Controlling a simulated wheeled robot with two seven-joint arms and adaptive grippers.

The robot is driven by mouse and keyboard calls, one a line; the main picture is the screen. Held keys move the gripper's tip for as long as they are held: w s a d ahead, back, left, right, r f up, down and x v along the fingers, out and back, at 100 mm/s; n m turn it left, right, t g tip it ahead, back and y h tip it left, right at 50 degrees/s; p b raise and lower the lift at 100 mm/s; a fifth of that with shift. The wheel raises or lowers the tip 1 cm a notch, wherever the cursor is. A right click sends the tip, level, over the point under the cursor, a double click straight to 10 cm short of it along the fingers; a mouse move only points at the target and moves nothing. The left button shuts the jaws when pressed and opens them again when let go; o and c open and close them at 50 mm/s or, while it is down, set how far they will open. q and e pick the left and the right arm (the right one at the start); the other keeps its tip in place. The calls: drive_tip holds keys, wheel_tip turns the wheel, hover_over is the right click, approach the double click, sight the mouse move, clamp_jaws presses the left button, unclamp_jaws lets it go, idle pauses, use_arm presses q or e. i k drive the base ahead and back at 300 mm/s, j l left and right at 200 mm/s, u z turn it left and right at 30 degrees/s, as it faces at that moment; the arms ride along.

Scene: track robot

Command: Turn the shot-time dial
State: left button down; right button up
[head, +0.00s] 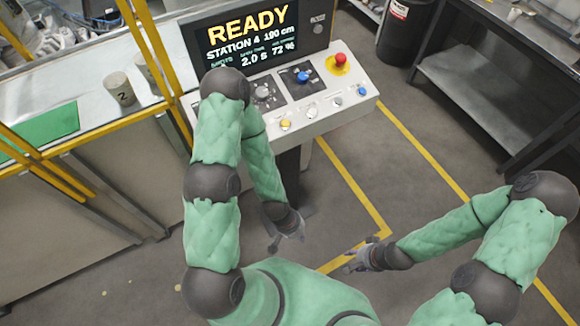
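The control panel (357,97) stands at the top centre with a sloped white face. It carries a grey dial (263,92) on a dark plate at left and a blue dial (302,77) on a dark plate to its right. Their labels are too small to read, so I cannot tell which is the shot-time dial. My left gripper (287,241) hangs below and in front of the panel, apart from it, fingers spread and empty. My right gripper (352,258) is lower right, over the floor, also spread and empty. My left arm hides the panel's left part.
The screen (245,35) reads READY, STATION 4, 190 cm, 2.0 s, 72 %. A red button (340,59) on yellow and several small buttons share the panel. Yellow posts and a counter with cups (121,90) stand left. A metal table (480,90) stands right. Floor between is clear.

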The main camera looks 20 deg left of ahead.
sight(262, 93)
drive_tip(key=l+u, duration=0.1)
drive_tip(key=u, duration=0.4)
drive_tip(key=l+u, duration=0.1)
drive_tip(key=u, duration=0.35)
